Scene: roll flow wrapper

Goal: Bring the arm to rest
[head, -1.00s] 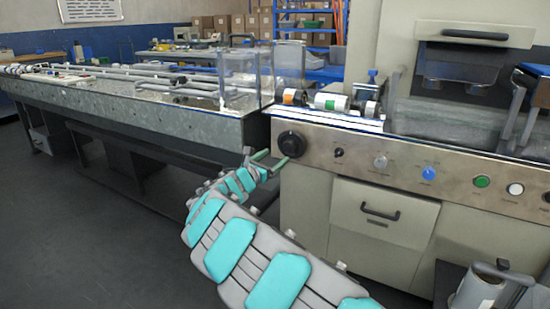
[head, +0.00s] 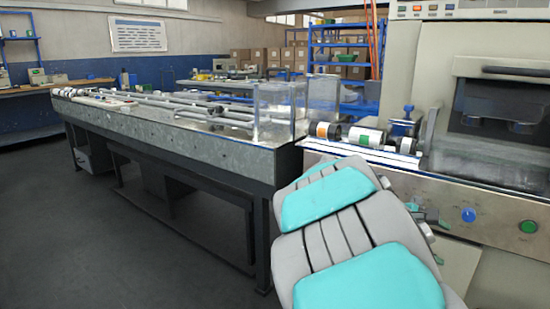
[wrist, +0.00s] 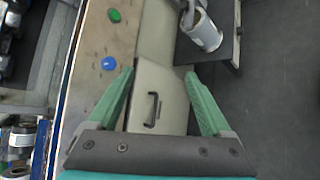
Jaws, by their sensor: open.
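My gripper (wrist: 158,74) is open and empty in the wrist view, its two green fingers spread wide. Between and beyond them is a cream cabinet front with a dark handle (wrist: 152,109), apart from the fingers. In the head view my grey and turquoise arm fills the lower right, in front of the machine. Only small green bits of my gripper (head: 429,215) show past the arm's right side, near the machine's control panel. The rest of it is hidden there.
The wrapper's control panel has a blue button (head: 468,215) and a green button (head: 528,227). Film rolls (head: 364,137) lie on top. A long conveyor table (head: 200,143) stands left. A white roll (wrist: 203,33) sits beside the cabinet. Floor at left is clear.

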